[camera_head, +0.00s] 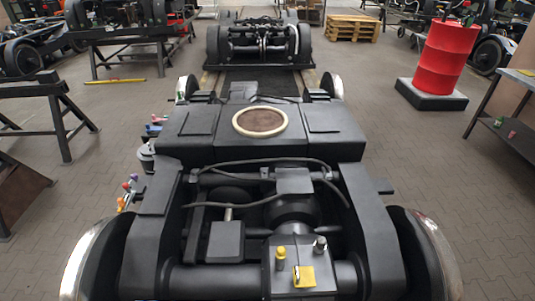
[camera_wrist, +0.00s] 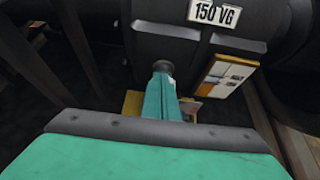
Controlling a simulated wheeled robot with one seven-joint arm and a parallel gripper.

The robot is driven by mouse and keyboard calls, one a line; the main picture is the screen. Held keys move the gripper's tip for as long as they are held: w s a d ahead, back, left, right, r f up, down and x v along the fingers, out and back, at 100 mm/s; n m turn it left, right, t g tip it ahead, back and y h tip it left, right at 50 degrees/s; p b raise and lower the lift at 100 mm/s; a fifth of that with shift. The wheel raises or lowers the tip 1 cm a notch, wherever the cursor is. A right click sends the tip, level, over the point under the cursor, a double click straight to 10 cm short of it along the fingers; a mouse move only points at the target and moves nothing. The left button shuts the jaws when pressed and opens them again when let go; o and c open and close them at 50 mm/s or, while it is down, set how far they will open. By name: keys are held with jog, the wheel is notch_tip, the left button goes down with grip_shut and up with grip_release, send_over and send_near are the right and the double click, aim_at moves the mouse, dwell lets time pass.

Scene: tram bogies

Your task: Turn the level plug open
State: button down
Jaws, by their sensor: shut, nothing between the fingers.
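My gripper (camera_wrist: 163,74) shows in the wrist view as teal fingers closed together, pointing at the underside of a dark rounded housing (camera_wrist: 140,30) with a "150 VG" plate (camera_wrist: 216,13). A small dark round piece (camera_wrist: 163,67) sits right at the fingertips; it may be the level plug, but I cannot tell for certain. Whether the fingers touch it is unclear. The fingers hold nothing. My gripper does not show in the head view, and I cannot make out the level plug there.
A label with pictures (camera_wrist: 222,80) is on the housing right of the fingers. In the head view, the black bogie (camera_head: 185,135) fills the middle, with a yellow-topped fitting (camera_head: 280,257) and a grey-topped one (camera_head: 320,245) near.

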jog(key=shift+d, duration=0.45)
jog(key=shift+d, duration=0.25)
jog(key=shift+d+f, duration=0.1)
jog(key=shift+d, duration=0.3)
jog(key=shift+s, duration=0.1)
jog(key=s, duration=0.6)
jog(key=shift+d+r, duration=0.25)
jog(key=shift+r, duration=0.1)
dwell(0.4)
